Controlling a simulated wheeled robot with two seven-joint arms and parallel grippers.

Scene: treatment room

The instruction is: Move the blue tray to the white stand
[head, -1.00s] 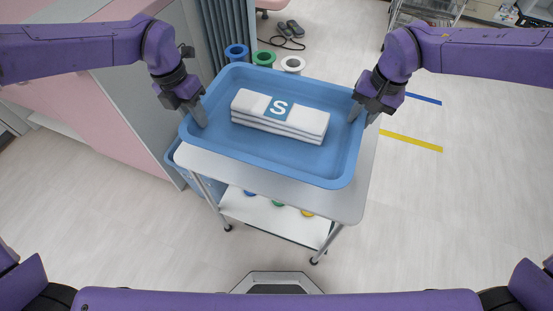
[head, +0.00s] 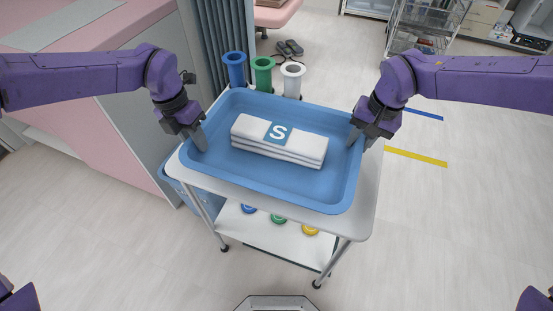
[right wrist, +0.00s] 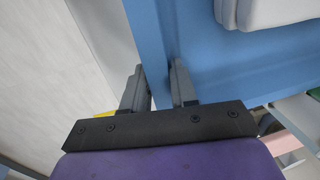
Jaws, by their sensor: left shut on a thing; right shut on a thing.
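The blue tray (head: 262,192) carries a folded white cloth pack (head: 262,147) with a blue "S" label. It is over the top of a white wheeled stand (head: 352,217); I cannot tell whether it touches that top. My left gripper (head: 199,140) is shut on the tray's left wall. My right gripper (head: 355,137) is shut on its right wall. In the right wrist view the right gripper's fingers (right wrist: 160,88) straddle the tray's wall (right wrist: 148,35). The tray looks about level and hides most of the stand's top.
Blue (head: 235,68), green (head: 263,72) and white (head: 292,78) cylinders stand at the tray's far side. The stand's lower shelf (head: 270,232) holds coloured round items. A wire rack (head: 425,25) is behind at right. Floor at right is clear.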

